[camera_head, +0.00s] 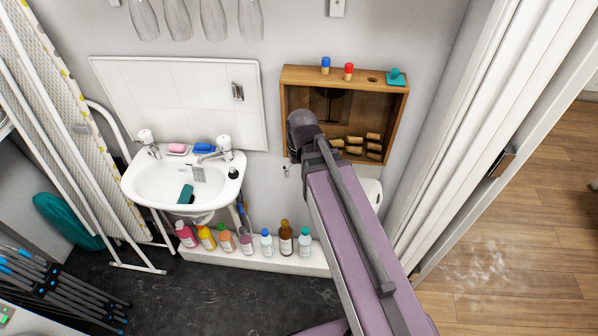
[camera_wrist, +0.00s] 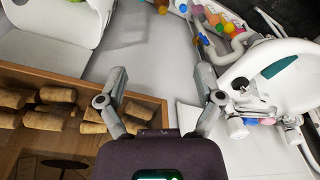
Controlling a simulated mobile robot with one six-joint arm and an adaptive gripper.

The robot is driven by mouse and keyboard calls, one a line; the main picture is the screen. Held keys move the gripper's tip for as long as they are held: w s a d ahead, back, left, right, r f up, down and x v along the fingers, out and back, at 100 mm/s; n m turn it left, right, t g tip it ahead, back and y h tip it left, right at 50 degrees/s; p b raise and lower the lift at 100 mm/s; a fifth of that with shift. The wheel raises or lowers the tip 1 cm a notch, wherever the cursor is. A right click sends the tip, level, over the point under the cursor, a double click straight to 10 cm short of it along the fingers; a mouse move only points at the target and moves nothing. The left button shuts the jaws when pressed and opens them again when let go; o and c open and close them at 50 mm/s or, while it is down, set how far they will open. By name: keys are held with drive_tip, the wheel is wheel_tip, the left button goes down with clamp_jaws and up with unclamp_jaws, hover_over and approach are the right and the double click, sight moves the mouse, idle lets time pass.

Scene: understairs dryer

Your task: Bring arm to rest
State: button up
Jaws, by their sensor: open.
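My gripper (camera_wrist: 160,82) shows in the wrist view with its two grey fingers spread apart and nothing between them. Behind the gap is plain pale wall. In the head view my purple arm reaches up from the bottom edge toward the wooden wall box, and its dark elbow end covers the box's lower left part. The gripper itself is hidden in that view.
The wooden box (camera_head: 344,75) holds several corks (camera_head: 373,146), with red and blue pegs on top. The white sink (camera_head: 180,182) is to its left. Several bottles (camera_head: 286,238) line a low ledge. A door frame stands right; wood floor (camera_head: 520,215) lies beyond.

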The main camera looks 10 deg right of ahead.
drive_tip(key=shift+s+d, duration=0.1)
drive_tip(key=shift+s, duration=0.1)
drive_tip(key=shift+m+g, duration=0.3)
drive_tip(key=shift+m, duration=0.4)
drive_tip(key=s+d, duration=0.2)
drive_tip(key=s, duration=0.1)
drive_tip(key=shift+s+d, duration=0.1)
drive_tip(key=shift+s, duration=0.1)
drive_tip(key=shift+c, duration=0.3)
idle(0.6)
drive_tip(key=c, duration=0.3)
drive_tip(key=shift+c, duration=0.2)
